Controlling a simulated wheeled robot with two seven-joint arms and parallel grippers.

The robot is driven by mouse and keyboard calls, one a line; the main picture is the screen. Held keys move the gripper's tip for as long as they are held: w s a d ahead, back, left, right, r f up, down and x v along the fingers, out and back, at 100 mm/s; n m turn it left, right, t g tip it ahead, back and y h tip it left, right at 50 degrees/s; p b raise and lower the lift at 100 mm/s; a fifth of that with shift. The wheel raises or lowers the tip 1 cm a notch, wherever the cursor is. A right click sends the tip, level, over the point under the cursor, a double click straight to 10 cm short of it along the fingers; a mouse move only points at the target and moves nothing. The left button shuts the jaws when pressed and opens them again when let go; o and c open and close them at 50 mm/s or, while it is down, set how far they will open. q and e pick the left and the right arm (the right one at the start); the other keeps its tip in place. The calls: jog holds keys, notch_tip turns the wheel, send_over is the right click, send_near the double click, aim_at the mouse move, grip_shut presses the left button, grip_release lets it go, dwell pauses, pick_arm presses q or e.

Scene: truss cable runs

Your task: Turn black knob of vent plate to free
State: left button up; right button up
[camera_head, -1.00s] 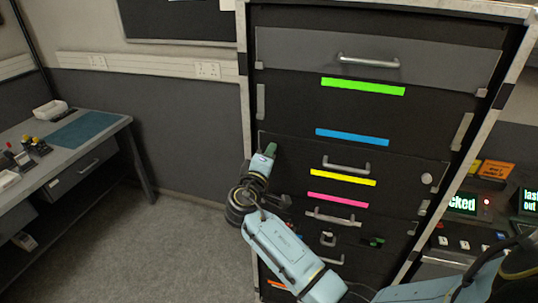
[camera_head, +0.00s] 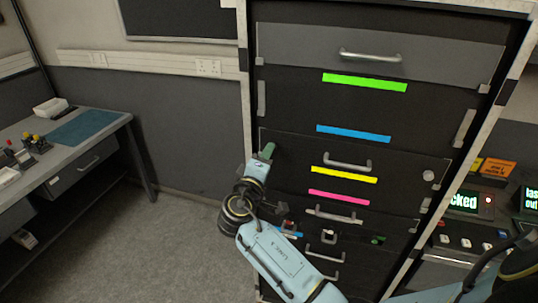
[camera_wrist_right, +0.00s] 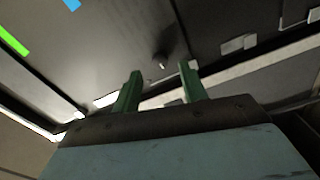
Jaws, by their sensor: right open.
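My right gripper (camera_head: 266,152) is at the left edge of a dark panel (camera_head: 295,150) on the rack, level with the yellow strip. In the right wrist view its two green fingers (camera_wrist_right: 159,86) stand apart with nothing visible between them. A small black knob (camera_wrist_right: 161,60) with a pale mark shows on a dark panel (camera_wrist_right: 120,45) beyond the fingertips, in line with the gap. The fingers appear apart from it. In the head view I cannot make out the black knob; my gripper covers that area. My left gripper is not in view.
A light round knob (camera_head: 428,176) is on the panel's right side. Metal handles, such as the top drawer's (camera_head: 370,56), stick out from the rack front. A workbench (camera_head: 100,128) stands at left, with open floor between. Lit displays (camera_head: 462,201) are at right.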

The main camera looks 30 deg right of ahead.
jog(key=b+v, duration=0.2)
jog(key=v, duration=0.8)
